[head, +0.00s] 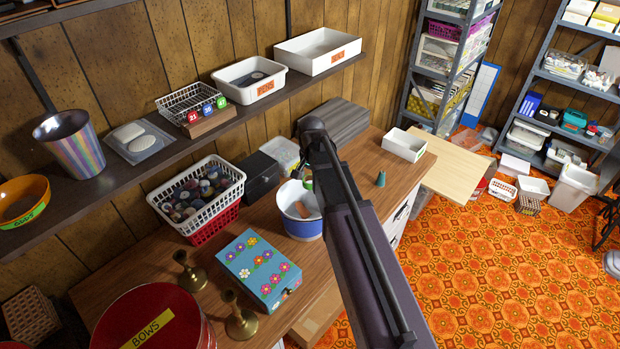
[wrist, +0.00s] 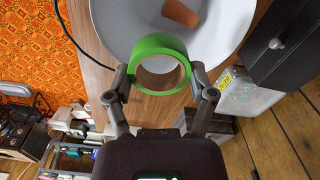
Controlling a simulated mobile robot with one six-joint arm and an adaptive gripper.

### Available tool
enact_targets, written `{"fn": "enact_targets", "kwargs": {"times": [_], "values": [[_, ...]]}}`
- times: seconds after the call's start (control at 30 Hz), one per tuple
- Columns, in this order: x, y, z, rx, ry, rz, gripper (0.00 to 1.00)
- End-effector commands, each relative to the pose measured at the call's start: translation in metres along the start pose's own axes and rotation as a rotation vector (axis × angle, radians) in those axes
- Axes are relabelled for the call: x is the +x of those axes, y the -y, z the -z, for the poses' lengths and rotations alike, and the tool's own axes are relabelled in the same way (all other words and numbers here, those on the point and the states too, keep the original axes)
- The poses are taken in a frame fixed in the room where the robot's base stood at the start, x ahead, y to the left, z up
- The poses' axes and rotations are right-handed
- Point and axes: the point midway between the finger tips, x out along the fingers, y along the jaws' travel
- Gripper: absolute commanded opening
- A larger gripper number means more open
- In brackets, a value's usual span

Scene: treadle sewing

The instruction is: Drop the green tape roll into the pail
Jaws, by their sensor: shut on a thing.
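The green tape roll (wrist: 158,45) is held between the two fingers of my gripper (wrist: 160,88) in the wrist view. The roll overlaps the near rim of the pail in that view. In the head view only a bit of the green roll (head: 308,184) shows, mostly hidden by my arm. The pail (head: 303,228) is white inside with a blue band outside, and stands on the wooden table. A brown, cone-like object (wrist: 180,13) lies inside the pail. My gripper is shut on the roll, over or beside the pail's rim; the exact height cannot be told.
A flowered blue box (head: 258,268) and brass candlesticks (head: 240,316) stand left of the pail. A white basket of spools (head: 200,195) and a black box (head: 257,178) stand behind. A small green cone (head: 381,179) and a white tray (head: 403,145) are to the right.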

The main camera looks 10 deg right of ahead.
Motion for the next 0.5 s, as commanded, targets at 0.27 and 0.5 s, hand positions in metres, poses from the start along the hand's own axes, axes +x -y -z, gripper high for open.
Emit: {"fn": "enact_targets", "kwargs": {"times": [0.27,0.5], "values": [[0.019,0.001,-0.001,-0.001,0.000,0.000,0.45],[0.038,0.001,-0.001,-0.002,0.000,0.000,0.45]]}}
